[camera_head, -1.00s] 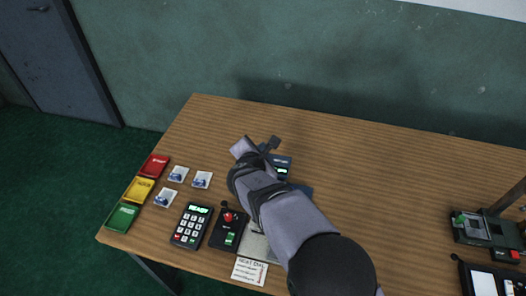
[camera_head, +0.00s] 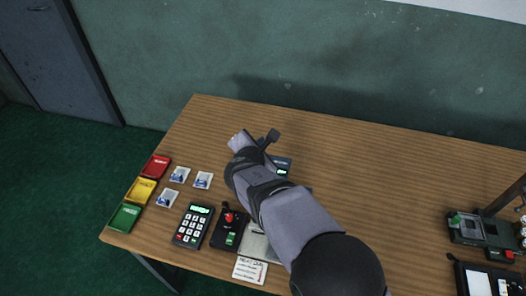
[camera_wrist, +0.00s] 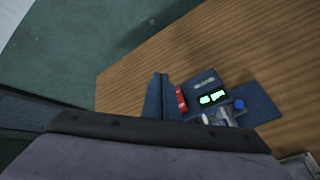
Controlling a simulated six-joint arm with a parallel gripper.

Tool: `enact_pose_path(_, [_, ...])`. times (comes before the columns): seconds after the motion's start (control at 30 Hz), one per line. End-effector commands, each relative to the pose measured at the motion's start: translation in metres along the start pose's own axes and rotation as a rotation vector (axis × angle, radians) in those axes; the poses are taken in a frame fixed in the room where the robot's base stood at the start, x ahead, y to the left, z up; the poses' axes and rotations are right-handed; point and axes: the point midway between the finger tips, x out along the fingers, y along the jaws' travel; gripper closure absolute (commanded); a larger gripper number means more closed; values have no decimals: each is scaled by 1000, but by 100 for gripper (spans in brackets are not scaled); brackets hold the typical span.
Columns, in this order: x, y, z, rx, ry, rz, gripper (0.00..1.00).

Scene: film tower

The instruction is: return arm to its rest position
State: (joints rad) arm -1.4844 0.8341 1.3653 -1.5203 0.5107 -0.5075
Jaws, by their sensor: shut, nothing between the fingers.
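My grey and black arm reaches from the bottom right of the head view over the wooden table, with its end above the table's left half. My gripper (camera_wrist: 161,78) shows in the wrist view as two dark fingers pressed together, with nothing between them. It points past a dark blue device (camera_head: 282,163), which the arm partly hides in the head view. In the wrist view the same device (camera_wrist: 205,80) has a lit green display, a blue knob and a red part beside the fingers. I cannot tell the height of the fingers above the table.
Red (camera_head: 156,166), yellow (camera_head: 140,190) and green (camera_head: 125,217) trays line the table's left edge. Beside them are small picture cards (camera_head: 180,174), a keypad (camera_head: 194,225), a joystick box (camera_head: 230,228) and a paper note (camera_head: 250,270). More equipment (camera_head: 485,232) stands at right. The table's back middle is clear.

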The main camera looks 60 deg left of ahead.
Motion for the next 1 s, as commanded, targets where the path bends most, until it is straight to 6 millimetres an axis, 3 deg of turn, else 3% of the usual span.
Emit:
enact_pose_path(0.67, [-6, 2, 8, 7, -2, -6, 100])
enact_pose_path(0.77, [-5, -9, 21, 42, -12, -31, 100])
enact_pose_path(0.87, [-2, -32, 45, 114, -31, -81, 100])
enact_pose_path(1.0, [-4, -88, 96, 281, -78, -195, 100])
